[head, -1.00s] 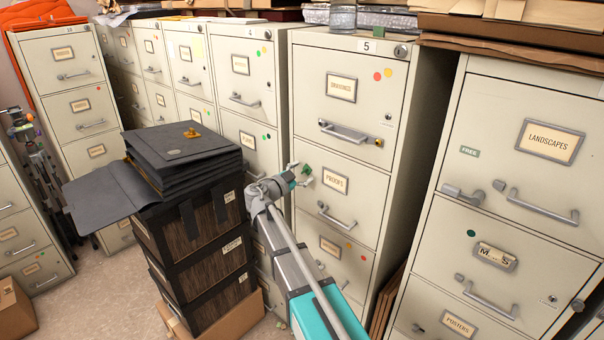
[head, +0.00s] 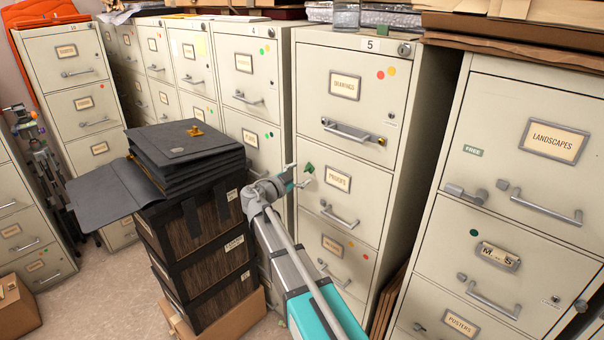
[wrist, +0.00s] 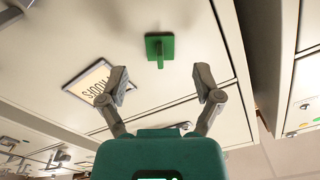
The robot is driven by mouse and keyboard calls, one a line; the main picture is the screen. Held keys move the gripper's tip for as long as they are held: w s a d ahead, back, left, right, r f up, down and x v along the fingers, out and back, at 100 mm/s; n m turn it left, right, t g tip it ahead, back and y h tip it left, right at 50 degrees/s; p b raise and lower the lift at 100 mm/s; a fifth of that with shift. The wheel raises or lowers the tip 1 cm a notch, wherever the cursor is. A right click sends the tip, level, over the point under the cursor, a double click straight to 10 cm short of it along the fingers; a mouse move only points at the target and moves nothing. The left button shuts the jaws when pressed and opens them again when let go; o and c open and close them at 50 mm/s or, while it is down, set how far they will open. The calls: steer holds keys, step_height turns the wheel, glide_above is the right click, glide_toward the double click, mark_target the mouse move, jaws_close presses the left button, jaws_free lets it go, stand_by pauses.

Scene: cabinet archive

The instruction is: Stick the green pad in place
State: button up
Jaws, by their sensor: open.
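The green pad (wrist: 160,47) is a small square with a short stem or tab. It sits flat against the cream drawer front beside the PROOFS label (wrist: 92,80). In the head view the green pad (head: 309,168) shows at the left of the PROOFS drawer on cabinet 5. My gripper (wrist: 164,88) is open and empty, its two fingers apart and short of the pad, with a clear gap between. In the head view my gripper (head: 294,178) is close to the drawer front, partly hidden by its own wrist.
Black boxes (head: 200,240) with dark folders on top stand left of my arm. Drawer handles (head: 340,216) stick out from cabinet 5. The LANDSCAPES cabinet (head: 510,200) stands at right. Some floor (head: 95,290) is free at lower left.

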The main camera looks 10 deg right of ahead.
steer(key=shift+v, duration=1.85)
steer(key=shift+a, duration=0.1)
steer(key=v, duration=1.2)
steer(key=s+d+f+n+g+y+p, duration=0.2)
steer(key=s+d+f+n+g+y, duration=0.4)
steer(key=d+f, duration=0.5)
steer(key=s+d+f+n+g+y+p, duration=0.2)
steer(key=s+n+y, duration=0.6)
steer(key=s, duration=0.5)
steer(key=shift+d+f+n+g+y, duration=0.3)
steer(key=shift+d+f+n+g, duration=0.35)
steer(key=shift+n+g, duration=0.7)
